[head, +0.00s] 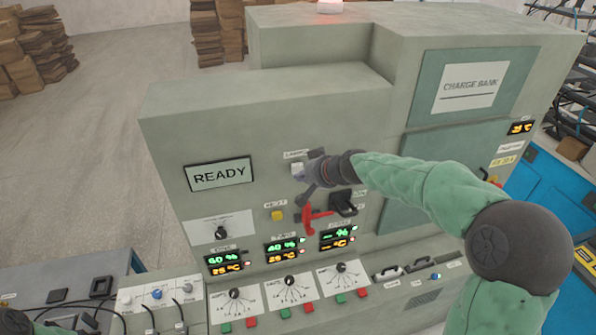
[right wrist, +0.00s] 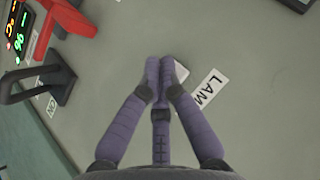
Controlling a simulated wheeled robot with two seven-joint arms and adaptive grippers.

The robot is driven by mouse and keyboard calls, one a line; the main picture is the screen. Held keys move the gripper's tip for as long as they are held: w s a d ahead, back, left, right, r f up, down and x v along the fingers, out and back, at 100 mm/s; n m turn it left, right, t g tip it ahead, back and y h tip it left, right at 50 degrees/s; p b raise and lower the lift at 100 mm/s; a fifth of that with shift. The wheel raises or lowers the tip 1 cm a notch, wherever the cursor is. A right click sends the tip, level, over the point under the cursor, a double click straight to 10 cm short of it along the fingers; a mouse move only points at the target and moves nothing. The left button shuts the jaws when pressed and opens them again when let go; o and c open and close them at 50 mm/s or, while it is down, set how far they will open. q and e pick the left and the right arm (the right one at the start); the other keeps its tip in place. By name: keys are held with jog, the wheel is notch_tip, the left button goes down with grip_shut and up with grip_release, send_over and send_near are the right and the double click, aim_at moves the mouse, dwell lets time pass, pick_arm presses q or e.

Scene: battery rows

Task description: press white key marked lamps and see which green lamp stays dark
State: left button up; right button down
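The white key (head: 297,169) sits on the grey cabinet front under a label that is partly covered. My right gripper (head: 304,175) is in front of it, fingertips at or very near the key. In the right wrist view the fingers (right wrist: 160,72) are together and empty. A corner of the white key (right wrist: 181,72) shows beside the tips, next to a label reading "LAM" (right wrist: 208,90). Whether they touch the key I cannot tell. Small lamps stand beside the displays (head: 283,246); a green one (head: 303,240) looks lit, others are too small to judge. My left arm shows only partly at the bottom left.
A red handle (head: 314,218) and a black handle (head: 343,203) stick out just below my right gripper. A yellow key (head: 278,215) is to their left. A READY screen (head: 220,174) is further left. Dials with green and red buttons (head: 289,294) line the lower panel.

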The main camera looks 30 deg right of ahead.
jog(key=s, duration=0.2)
jog(key=s+a+b, duration=0.1)
jog(key=s, duration=0.1)
jog(key=shift+s+a+b, duration=0.1)
jog(key=shift+s+b, duration=0.2)
jog(key=shift+s, duration=0.1)
dwell(1.2)
